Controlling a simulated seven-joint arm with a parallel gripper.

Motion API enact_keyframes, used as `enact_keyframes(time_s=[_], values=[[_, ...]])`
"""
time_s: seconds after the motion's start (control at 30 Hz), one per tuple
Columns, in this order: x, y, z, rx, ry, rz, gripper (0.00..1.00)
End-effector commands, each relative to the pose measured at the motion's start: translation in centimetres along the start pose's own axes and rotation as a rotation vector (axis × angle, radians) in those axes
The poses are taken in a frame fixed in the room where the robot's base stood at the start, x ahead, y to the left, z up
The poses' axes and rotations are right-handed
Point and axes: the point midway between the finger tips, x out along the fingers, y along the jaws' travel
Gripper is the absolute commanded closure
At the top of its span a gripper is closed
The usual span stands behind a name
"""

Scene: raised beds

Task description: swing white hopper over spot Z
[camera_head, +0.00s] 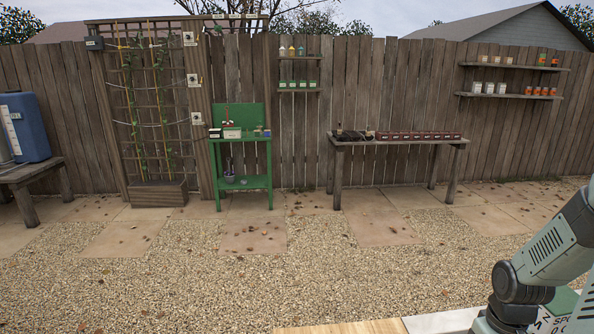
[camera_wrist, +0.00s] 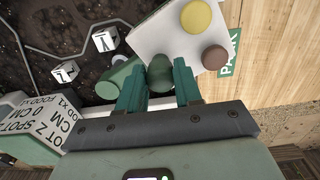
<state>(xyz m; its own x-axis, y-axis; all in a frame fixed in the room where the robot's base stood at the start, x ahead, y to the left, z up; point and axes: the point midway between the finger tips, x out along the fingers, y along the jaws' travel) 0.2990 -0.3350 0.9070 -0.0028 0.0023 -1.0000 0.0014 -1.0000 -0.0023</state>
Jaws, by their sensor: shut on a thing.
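In the wrist view my gripper (camera_wrist: 160,88) is shut on a dark rounded green knob (camera_wrist: 160,72) between its two green fingers. A white panel (camera_wrist: 160,38), seemingly the white hopper, lies just beyond the knob. It carries a yellow round cap (camera_wrist: 195,17) and a brown one (camera_wrist: 214,57). A green cylinder (camera_wrist: 118,76) lies left of the knob. How the knob joins the white panel is hidden. A white sign reading SPOT Z, 0 CM (camera_wrist: 35,125) stands at the lower left. A small tag marked Z (camera_wrist: 66,72) stands on dark soil. In the head view the gripper is out of sight.
Dark soil with grey lines (camera_wrist: 45,35) and another white tag (camera_wrist: 104,40) fills the upper left. Pale wood with a green PARK label (camera_wrist: 230,52) lies right. In the head view, a green potting bench (camera_head: 241,133) and a wooden table (camera_head: 395,142) stand far off by the fence.

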Motion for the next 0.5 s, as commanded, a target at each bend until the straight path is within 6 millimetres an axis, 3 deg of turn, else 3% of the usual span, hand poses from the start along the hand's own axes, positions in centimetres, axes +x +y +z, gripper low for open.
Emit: enact_keyframes(time_s=[0.5], values=[[-0.13, 1.05, 0.86, 0.006, 0.008, 0.010, 0.74]])
